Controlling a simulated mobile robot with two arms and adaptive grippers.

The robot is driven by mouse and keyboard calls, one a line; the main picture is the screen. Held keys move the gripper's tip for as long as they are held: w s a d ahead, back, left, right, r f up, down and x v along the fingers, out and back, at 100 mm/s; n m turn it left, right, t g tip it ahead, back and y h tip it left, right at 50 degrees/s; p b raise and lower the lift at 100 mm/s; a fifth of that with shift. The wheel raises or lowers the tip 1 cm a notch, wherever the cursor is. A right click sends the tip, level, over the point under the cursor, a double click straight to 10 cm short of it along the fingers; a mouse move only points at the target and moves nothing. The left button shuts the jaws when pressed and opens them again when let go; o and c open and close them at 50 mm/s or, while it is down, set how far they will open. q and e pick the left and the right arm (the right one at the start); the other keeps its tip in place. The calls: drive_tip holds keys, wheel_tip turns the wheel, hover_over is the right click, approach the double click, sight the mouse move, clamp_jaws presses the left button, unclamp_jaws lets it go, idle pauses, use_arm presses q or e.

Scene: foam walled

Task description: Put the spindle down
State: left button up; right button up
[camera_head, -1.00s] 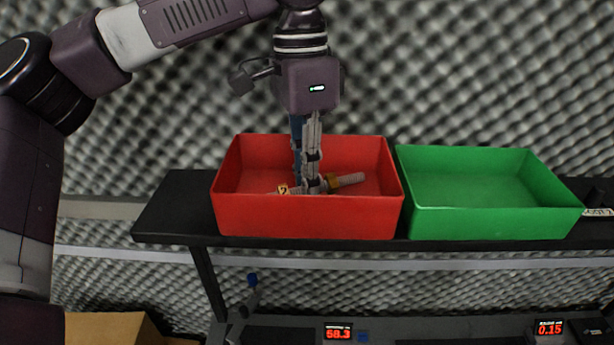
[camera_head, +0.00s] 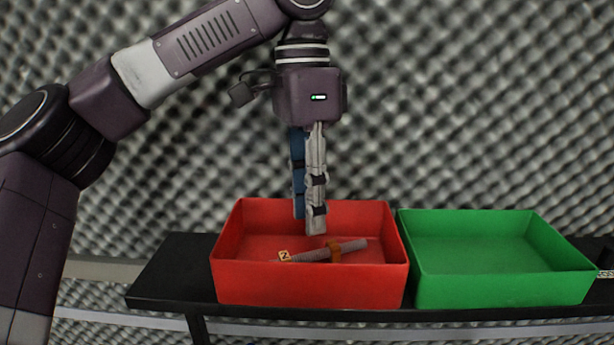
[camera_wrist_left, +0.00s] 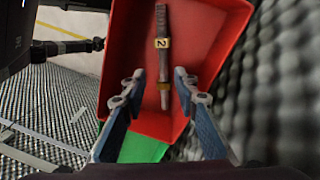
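The spindle (camera_head: 318,252) is a grey rod with an orange-brown collar and a yellow tag marked 2. It lies on the floor of the red bin (camera_head: 310,284), slanting slightly up to the right. In the left wrist view the spindle (camera_wrist_left: 162,72) lies in the red bin, apart from the fingers. My left gripper (camera_head: 308,226) points down above the spindle, its fingertips just inside the bin's opening. In the left wrist view the two fingers (camera_wrist_left: 159,88) are spread wide with nothing between them. My right gripper is not in view.
An empty green bin (camera_head: 503,286) stands to the right of the red one. Both are on a dark shelf (camera_head: 165,275) in front of a grey foam wall (camera_head: 480,100). The space above the green bin is clear.

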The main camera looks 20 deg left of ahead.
use_arm(q)
drive_tip(key=r, duration=0.3)
drive_tip(key=r+p, duration=0.1)
drive_tip(key=r, duration=0.1)
drive_tip(key=shift+w+a+r, duration=0.2)
drive_tip(key=shift+r, duration=0.2)
drive_tip(key=shift+f, duration=0.1)
